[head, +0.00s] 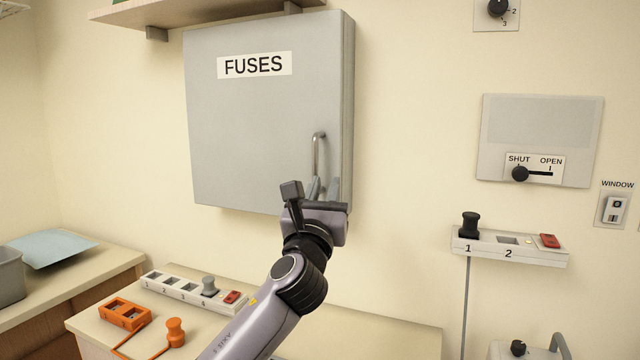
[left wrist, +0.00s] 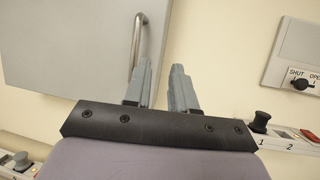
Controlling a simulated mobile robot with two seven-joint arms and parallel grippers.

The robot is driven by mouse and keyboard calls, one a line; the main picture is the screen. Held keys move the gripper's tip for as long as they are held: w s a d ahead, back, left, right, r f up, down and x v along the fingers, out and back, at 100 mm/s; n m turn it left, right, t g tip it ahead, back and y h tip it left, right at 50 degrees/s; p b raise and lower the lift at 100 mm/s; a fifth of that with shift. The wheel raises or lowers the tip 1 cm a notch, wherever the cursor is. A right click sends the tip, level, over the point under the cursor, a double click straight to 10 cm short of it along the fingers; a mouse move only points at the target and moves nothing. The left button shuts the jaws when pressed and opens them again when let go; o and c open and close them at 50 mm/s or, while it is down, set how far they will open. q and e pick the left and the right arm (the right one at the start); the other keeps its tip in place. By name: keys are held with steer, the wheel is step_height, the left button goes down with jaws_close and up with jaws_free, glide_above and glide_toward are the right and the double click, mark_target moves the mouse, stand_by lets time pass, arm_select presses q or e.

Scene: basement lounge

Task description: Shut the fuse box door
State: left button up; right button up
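The grey fuse box door (head: 255,120), labelled FUSES, faces me on the wall and looks flush with its box; I see no gap along its edges. Its upright bar handle (head: 319,150) is near the lower right edge. My left gripper (head: 323,184) is in front of the door's lower right corner, just below the handle, with its fingers apart and nothing between them. In the left wrist view the handle (left wrist: 138,40) rises beyond the left finger of the gripper (left wrist: 159,72), and the door (left wrist: 70,45) fills the upper left. I cannot tell whether a finger touches the door. My right gripper is out of view.
A wooden shelf (head: 190,10) is above the box. A panel with a SHUT/OPEN slider (head: 530,170) and a small ledge with a black knob (head: 510,248) are on the wall to the right. Below, a counter (head: 390,335) holds an orange block (head: 125,313) and a switch strip (head: 190,291).

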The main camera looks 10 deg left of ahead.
arm_select(q)
steer(key=shift+s+d+f, duration=0.25)
steer(key=shift+s+d, duration=0.2)
steer(key=shift+s, duration=0.2)
steer(key=shift+p, duration=0.3)
